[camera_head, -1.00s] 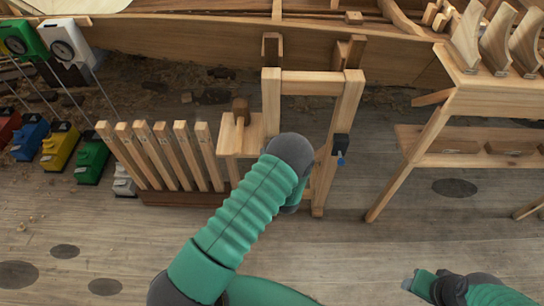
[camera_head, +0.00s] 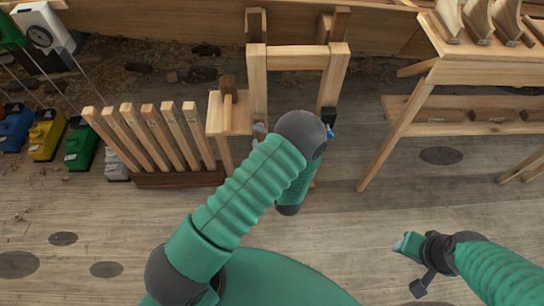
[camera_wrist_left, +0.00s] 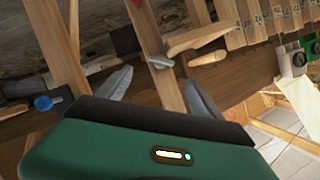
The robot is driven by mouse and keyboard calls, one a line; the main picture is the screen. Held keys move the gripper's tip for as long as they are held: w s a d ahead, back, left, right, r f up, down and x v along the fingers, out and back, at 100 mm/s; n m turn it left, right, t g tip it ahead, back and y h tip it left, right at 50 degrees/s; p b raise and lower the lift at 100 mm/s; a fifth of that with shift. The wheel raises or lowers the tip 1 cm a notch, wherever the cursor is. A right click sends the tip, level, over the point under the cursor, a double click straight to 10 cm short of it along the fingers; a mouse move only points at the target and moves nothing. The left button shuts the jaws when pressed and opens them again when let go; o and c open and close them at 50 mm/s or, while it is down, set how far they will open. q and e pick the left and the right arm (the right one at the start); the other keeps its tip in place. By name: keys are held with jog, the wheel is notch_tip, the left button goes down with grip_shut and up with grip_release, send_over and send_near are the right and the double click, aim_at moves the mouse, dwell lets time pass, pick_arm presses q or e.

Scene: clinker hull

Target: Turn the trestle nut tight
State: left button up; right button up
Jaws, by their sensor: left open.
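The wooden trestle (camera_head: 300,60) stands upright in the middle. A black block with a blue knob (camera_head: 330,131) sits on its right leg; the blue knob shows at the left of the left wrist view (camera_wrist_left: 43,103). A small grey piece (camera_wrist_left: 158,62), possibly the nut, lies ahead between my left fingers in the wrist view, apart from them as far as I can tell. My left gripper (camera_wrist_left: 159,76) is open and empty; in the head view my forearm hides most of it. My right gripper (camera_head: 405,245) is low at the right, away from the trestle; its jaws are unclear.
A rack of upright wooden slats (camera_head: 150,140) stands left of the trestle, beside a small wooden shelf (camera_head: 228,120). A wooden bench (camera_head: 450,75) stands at the right. Coloured boxes (camera_head: 45,138) lie at the far left. The near floor is clear around my arms.

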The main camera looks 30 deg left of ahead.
pick_arm(q)
jog(key=v, duration=0.6)
jog(key=w+d+r+g+h, duration=0.25)
jog(key=d+r+h, duration=0.25)
jog(key=d+h, duration=0.25)
jog(key=s+a+r+m+g+h, duration=0.25)
jog(key=s+r+g, duration=0.4)
jog(key=s, duration=0.85)
notch_tip(320, 180, up, 14)
jog(key=t+p, duration=0.1)
jog(key=p, duration=1.1)
jog(key=shift+w+p, duration=0.2)
jog(key=shift+p, duration=0.2)
